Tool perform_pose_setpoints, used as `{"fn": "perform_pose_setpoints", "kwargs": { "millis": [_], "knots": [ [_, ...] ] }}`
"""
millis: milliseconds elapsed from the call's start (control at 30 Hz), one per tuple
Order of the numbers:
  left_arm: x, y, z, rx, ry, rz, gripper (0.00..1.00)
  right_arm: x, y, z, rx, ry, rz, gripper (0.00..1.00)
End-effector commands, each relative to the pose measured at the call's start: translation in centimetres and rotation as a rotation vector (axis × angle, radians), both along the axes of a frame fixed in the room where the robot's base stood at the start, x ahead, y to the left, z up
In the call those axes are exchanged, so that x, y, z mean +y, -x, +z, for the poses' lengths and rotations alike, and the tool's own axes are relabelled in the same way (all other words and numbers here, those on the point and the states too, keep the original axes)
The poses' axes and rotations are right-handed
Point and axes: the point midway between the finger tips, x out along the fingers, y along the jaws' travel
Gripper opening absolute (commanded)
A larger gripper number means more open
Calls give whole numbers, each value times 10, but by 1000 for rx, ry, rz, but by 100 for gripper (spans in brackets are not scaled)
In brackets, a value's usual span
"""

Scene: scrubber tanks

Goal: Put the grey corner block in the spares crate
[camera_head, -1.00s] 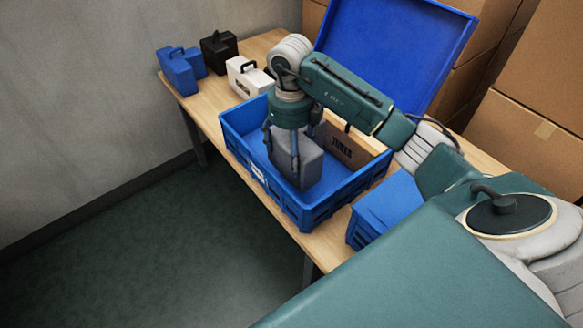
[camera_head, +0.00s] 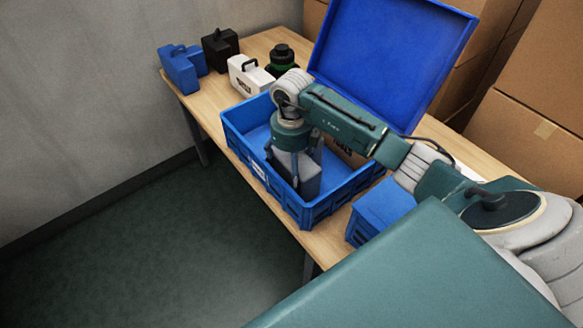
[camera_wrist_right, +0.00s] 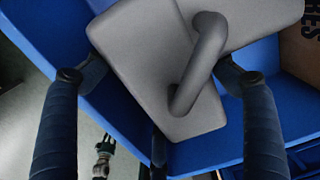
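The grey corner block (camera_head: 308,178) is inside the open blue crate (camera_head: 330,205), which I take for the spares crate. In the right wrist view the block (camera_wrist_right: 150,70) shows its L-shaped top and a bent grey handle, turned at a slant. My right gripper (camera_head: 284,180) is down in the crate over the block. In the wrist view its fingers (camera_wrist_right: 161,76) are spread wide on either side, with gaps to the block's narrow part. The block's underside is hidden, so I cannot tell if it touches the crate floor.
A brown lettered box (camera_head: 345,152) is also in the crate. The blue lid (camera_head: 390,55) stands up behind. Blue (camera_head: 180,68), black (camera_head: 219,48) and white (camera_head: 248,75) handled blocks and a green-black object (camera_head: 282,62) stand on the table's left. A smaller blue bin (camera_head: 380,210) is at right.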

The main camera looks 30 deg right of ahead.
Motion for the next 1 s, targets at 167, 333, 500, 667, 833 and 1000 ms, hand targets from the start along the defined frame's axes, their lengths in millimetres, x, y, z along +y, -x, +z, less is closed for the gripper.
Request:
{"fn": "perform_pose_setpoints", "kwargs": {
  "millis": [167,333,500,667,833,1000],
  "knots": [
    [0,0,0,0,0,0,36,0,0,0,0,0,0,100],
    [0,0,1,0,0,0,36,0,0,1,1,0,0,100],
    [0,0,0,0,0,1,36,0,-1,12,-4,0,1,100],
    [0,0,-6,1,0,1,36,-1,-2,42,-7,1,0,100],
    [1,1,-13,2,-1,2,36,-1,-1,79,-5,2,1,100],
    [1,1,-15,3,-1,2,36,-1,-1,108,-3,2,0,100]
  ]
}}
